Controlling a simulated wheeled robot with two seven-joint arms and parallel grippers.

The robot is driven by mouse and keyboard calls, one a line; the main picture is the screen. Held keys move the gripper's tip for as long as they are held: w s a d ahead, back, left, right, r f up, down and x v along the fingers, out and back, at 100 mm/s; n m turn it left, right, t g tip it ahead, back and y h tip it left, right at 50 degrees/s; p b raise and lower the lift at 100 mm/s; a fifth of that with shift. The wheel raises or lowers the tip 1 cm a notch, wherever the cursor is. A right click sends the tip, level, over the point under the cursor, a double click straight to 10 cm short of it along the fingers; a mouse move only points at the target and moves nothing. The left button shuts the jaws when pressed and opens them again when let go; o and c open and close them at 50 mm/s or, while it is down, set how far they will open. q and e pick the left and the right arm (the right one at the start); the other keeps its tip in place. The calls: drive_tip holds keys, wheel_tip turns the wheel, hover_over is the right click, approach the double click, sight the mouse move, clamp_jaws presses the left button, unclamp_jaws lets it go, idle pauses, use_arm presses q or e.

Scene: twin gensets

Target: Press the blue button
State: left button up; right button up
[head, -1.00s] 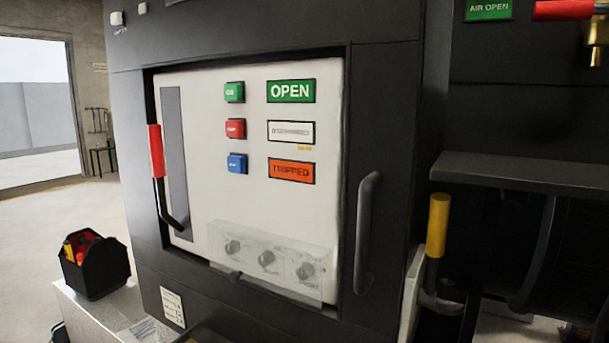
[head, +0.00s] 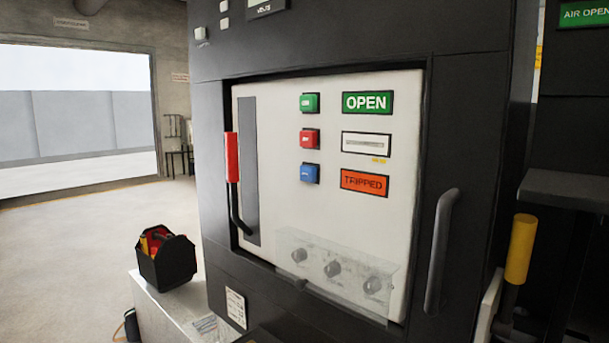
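The blue button (head: 310,173) is on the white breaker panel (head: 275,215), lowest in a column of three. The red button (head: 309,138) is right above it and the green button (head: 309,103) is at the top. An orange TRIPPED sign (head: 364,182) is to the right of the blue button, with a white indicator (head: 366,145) and a green OPEN sign (head: 367,103) above. Neither of my grippers shows in the head view. Nothing covers the blue button.
A red-handled lever (head: 232,158) stands at the panel's left. Clear-covered knobs (head: 332,268) are below. A dark door handle (head: 439,250) and a yellow-handled lever (head: 520,248) are at right. A black toolbox (head: 168,262) sits on a pale ledge (head: 170,305). Floor at left is open.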

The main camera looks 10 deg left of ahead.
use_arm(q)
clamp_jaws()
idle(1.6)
